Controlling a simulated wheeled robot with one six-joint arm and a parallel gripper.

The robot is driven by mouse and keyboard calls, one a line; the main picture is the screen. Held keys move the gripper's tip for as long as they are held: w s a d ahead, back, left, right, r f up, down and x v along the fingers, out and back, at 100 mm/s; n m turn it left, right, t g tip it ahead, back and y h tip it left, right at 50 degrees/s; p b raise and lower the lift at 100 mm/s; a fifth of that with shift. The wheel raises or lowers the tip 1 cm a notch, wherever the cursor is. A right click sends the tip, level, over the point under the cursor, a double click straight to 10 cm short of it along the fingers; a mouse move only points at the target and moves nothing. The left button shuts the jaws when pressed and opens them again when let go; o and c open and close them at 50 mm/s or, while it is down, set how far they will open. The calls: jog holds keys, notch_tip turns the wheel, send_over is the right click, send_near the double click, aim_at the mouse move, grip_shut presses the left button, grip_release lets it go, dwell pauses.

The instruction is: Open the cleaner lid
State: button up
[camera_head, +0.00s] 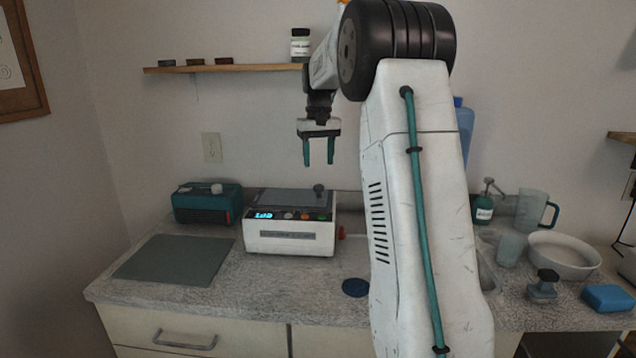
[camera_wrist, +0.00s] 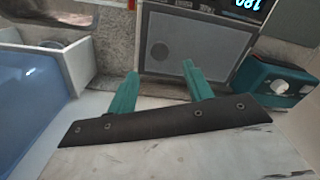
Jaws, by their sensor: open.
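The cleaner (camera_head: 290,240) is a white box on the counter with a lit blue display and several buttons on its front. Its grey lid (camera_head: 283,198) lies flat on top and looks closed, with a dark round knob (camera_head: 319,188) near its right side. In the wrist view the lid (camera_wrist: 205,48) is below the fingers, and the round knob (camera_wrist: 160,49) shows just past the fingertips. My gripper (camera_head: 319,163) points down with teal fingers apart, above the knob and not touching it. It also shows empty in the wrist view (camera_wrist: 161,70).
A teal device (camera_head: 208,204) stands close left of the cleaner, and a grey mat (camera_head: 175,260) lies in front of it. A dark blue disc (camera_head: 355,287) is to the front right. A wooden shelf (camera_head: 225,68) is on the wall behind. A bowl (camera_head: 563,256) stands far right.

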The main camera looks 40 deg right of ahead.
aim_at(319, 186)
notch_tip(319, 186, down, 8)
jog(key=shift+r, duration=0.15)
dwell(0.3)
grip_shut()
jog(key=shift+d, duration=0.1)
